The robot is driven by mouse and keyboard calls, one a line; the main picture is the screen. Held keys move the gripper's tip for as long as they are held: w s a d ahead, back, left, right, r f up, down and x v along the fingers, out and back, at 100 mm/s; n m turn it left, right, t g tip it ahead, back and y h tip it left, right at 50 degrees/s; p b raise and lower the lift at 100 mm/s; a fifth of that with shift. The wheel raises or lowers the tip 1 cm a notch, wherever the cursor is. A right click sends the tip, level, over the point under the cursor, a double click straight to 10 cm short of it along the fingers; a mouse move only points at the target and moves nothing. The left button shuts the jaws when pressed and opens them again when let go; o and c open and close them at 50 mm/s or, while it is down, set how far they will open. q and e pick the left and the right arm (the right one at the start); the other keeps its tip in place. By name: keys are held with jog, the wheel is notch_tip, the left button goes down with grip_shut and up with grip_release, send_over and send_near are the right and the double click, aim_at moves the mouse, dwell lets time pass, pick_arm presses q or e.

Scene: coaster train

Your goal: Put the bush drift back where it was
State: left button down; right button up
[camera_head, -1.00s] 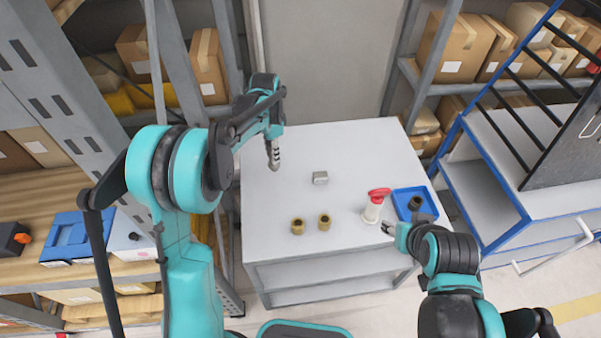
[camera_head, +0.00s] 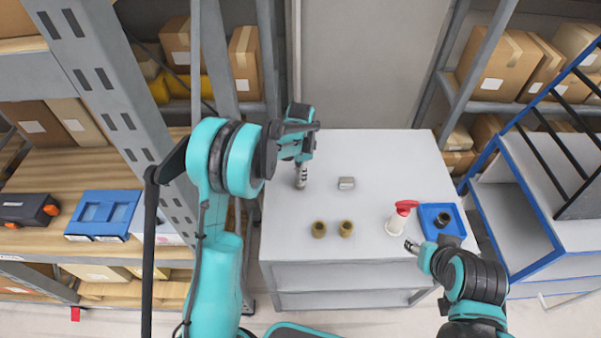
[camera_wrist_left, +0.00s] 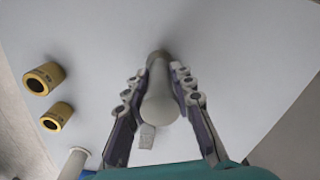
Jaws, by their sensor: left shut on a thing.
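The bush drift (camera_wrist_left: 158,98) is a pale grey rod with a thick body and a narrower, darker end. In the left wrist view it lies between the two fingers of my left gripper (camera_wrist_left: 160,80), which is shut on it. In the head view my left gripper (camera_head: 301,175) points down over the back left part of the white table (camera_head: 385,160). The drift is hard to tell from the fingers there. My right gripper (camera_head: 411,246) is at the table's front right, close to the white bottle; its jaws are too small to read.
Two brass bushes (camera_head: 319,229) stand at the table's front. A small grey block (camera_head: 346,183) lies near the middle. The table's back right is clear.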

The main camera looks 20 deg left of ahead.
pick_arm(q)
jog(key=c, duration=1.7)
grip_release()
jog(key=shift+f, duration=0.2)
jog(key=o, duration=0.4)
jog(key=shift+r, duration=0.2)
jog(key=shift+r, duration=0.35)
notch_tip(320, 180, up, 11)
jog(key=shift+r+p, duration=0.2)
jog(key=shift+p, duration=1)
